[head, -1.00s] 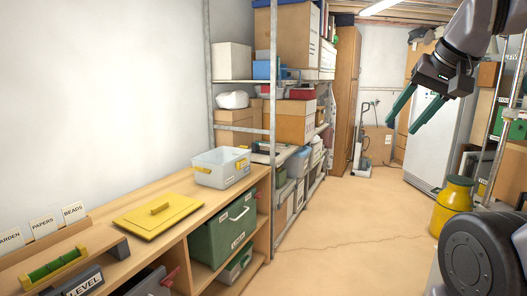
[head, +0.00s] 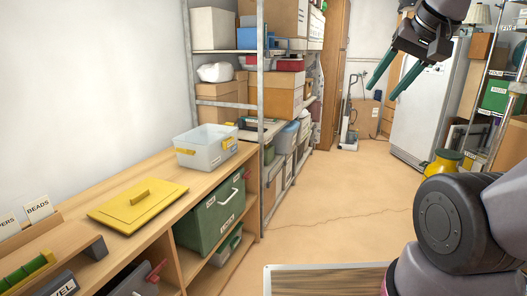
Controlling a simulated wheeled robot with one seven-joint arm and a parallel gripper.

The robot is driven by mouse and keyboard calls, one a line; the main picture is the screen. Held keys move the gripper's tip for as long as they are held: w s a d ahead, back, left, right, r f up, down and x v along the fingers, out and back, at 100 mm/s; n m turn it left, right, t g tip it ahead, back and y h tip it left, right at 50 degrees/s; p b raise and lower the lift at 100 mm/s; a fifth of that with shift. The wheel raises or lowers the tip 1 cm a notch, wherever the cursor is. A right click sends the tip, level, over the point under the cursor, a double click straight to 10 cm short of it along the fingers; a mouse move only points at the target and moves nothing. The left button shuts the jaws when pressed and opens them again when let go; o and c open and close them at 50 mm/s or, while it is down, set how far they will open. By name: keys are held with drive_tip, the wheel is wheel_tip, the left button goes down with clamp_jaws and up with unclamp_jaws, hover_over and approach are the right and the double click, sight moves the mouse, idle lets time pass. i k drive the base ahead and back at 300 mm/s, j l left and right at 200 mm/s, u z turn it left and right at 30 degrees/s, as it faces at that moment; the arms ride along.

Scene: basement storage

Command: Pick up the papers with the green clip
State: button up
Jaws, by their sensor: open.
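I cannot make out any papers with a green clip in the head view. My gripper (head: 382,88) is at the upper right, in the air over the floor, with its two green fingers spread apart and nothing between them. It is well apart from the bench (head: 120,184) and the shelves. Name cards reading BEADS (head: 38,208) and, partly cut off, PERS stand in a wooden holder at the left edge.
A yellow lid (head: 138,206) and a clear bin with yellow latches (head: 206,150) lie on the bench. A green box (head: 211,214) sits beneath. Metal shelves (head: 261,100) hold boxes. A yellow canister (head: 441,165) stands right. The middle floor is open.

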sight(270, 121)
drive_tip(key=i+l+u, duration=0.15)
drive_tip(key=i, duration=0.2)
drive_tip(key=i+l+u, duration=0.35)
drive_tip(key=i+l, duration=0.3)
drive_tip(key=i+l+u, duration=0.2)
drive_tip(key=i+l, duration=0.15)
drive_tip(key=i+l+u, duration=0.15)
drive_tip(key=i+l, duration=0.2)
drive_tip(key=i+l+u, duration=0.15)
drive_tip(key=l, duration=0.35)
drive_tip(key=i+l+u, duration=0.2)
drive_tip(key=i+l, duration=0.2)
drive_tip(key=i+l+u, duration=0.15)
drive_tip(key=l, duration=0.4)
drive_tip(key=i+l, duration=0.35)
drive_tip(key=i+l+u, duration=0.1)
drive_tip(key=i+l, duration=0.3)
drive_tip(key=l, duration=0.15)
